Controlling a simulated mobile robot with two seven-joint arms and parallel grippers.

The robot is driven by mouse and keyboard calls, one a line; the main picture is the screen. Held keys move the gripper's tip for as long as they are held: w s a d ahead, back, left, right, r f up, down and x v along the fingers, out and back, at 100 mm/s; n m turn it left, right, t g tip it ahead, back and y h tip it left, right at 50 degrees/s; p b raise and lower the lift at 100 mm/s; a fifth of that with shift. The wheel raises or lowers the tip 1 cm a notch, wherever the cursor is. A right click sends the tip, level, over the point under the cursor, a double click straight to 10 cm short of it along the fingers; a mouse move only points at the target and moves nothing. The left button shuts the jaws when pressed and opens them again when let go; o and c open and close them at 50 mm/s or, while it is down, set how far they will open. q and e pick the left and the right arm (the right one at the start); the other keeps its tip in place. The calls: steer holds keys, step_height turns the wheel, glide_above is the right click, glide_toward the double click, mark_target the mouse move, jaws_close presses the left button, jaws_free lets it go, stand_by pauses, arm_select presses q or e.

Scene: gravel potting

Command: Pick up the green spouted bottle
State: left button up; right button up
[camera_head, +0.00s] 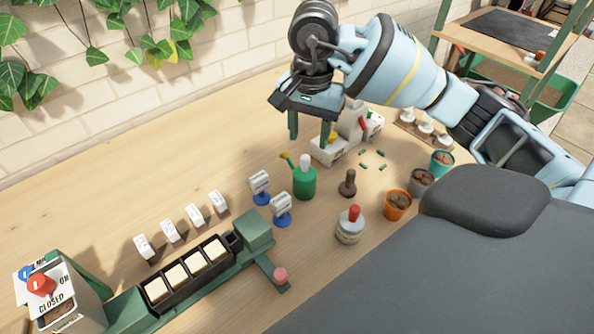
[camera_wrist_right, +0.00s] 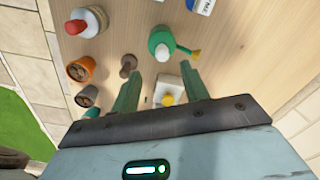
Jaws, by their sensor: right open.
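The green spouted bottle (camera_head: 304,182) stands upright on the wooden table, with a white top and a yellow-tipped spout pointing left in the head view. It also shows in the right wrist view (camera_wrist_right: 161,43), ahead of the fingertips. My right gripper (camera_head: 309,131) is open and empty, above and behind the bottle in the head view, over the white boxes. In the right wrist view its two green fingers (camera_wrist_right: 162,84) are spread, with a white box (camera_wrist_right: 172,91) with a yellow knob below them. The fingers do not touch the bottle. My left gripper is not in view.
A dark stamp-like tool (camera_head: 348,184), a red-topped jar (camera_head: 350,226) and an orange pot (camera_head: 397,205) stand right of the bottle. Blue-based label stands (camera_head: 261,187) are on its left. A green rack with a block tray (camera_head: 187,276) lies front left. Bare table lies behind the bottle at left.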

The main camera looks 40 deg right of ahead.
mark_target(305, 157)
steer(key=shift+d, duration=0.15)
steer(key=shift+s+f, duration=0.1)
steer(key=shift+f, duration=1)
steer(key=shift+w+a+f, duration=0.15)
steer(key=shift+f, duration=1.25)
steer(key=shift+w+a+f, duration=0.15)
steer(key=shift+f, duration=1.25)
steer(key=shift+c, duration=0.5)
jaws_close()
